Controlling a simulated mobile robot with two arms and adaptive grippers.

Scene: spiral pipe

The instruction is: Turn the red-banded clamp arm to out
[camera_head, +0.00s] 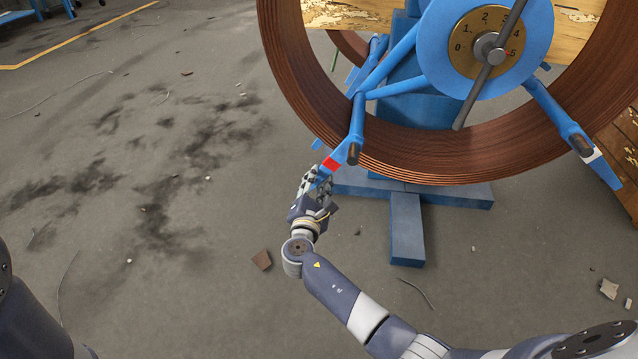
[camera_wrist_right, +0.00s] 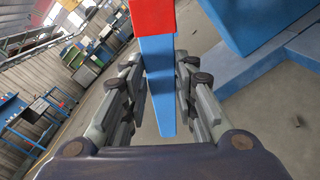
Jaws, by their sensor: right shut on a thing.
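The red-banded clamp arm (camera_head: 332,163) is a blue bar with a red band, at the lower left of the copper-coloured pipe coil (camera_head: 300,95). In the right wrist view the clamp arm (camera_wrist_right: 160,85) runs down between my fingers, its red part at the top. My right gripper (camera_head: 318,183) is shut on its blue end below the band; the fingers also show in the wrist view (camera_wrist_right: 162,95). The fingers hide part of that end in the head view. My left gripper is not in view.
A blue hub with a numbered brass dial (camera_head: 487,42) and a grey handle (camera_head: 490,65) sits inside the coil. A white-banded clamp arm (camera_head: 590,155) is at the right. The blue stand's foot (camera_head: 407,230) lies below. Floor at the left is mostly clear.

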